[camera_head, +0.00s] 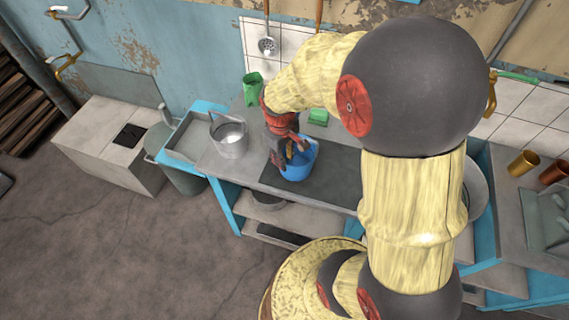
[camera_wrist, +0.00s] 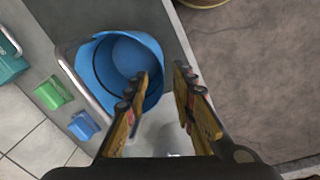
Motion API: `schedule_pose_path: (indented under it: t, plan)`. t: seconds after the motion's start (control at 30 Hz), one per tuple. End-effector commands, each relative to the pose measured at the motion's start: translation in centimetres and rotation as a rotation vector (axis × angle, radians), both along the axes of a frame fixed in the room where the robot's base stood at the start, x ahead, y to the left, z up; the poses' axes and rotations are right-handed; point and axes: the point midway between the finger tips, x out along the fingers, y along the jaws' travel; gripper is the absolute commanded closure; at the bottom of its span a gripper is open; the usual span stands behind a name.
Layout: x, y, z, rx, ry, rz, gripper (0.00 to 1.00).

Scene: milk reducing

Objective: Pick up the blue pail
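The blue pail (camera_head: 298,168) stands on the counter in the head view, partly hidden by my gripper (camera_head: 284,152). In the wrist view, the pail (camera_wrist: 100,62) is left of centre with its open top facing the camera. My gripper (camera_wrist: 160,76) is open there, with a gap between its fingertips. The left fingertip overlaps the pail's opening and the right one lies outside its right side. The pail's right rim shows between them. I cannot tell whether either finger touches the pail.
A metal pot (camera_head: 229,139) stands left of the pail on the counter. A green sponge (camera_wrist: 53,92) and a blue sponge (camera_wrist: 83,125) lie near the pail in the wrist view. A dark mat (camera_head: 333,177) is bare to the right. The counter's front edge is close.

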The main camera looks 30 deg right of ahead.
Motion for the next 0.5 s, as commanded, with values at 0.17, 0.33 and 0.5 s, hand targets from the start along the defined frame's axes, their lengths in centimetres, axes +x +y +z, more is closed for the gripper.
schedule_pose_path:
  t: [0.17, 0.33, 0.5]
  plan:
    - [0.0, -0.4, -1.8, 0.002, 0.018, 0.008, 0.75]
    - [0.0, -0.6, -3.6, 0.001, 0.019, 0.007, 0.75]
    - [0.1, -0.7, -4.7, 0.001, 0.017, 0.008, 0.75]
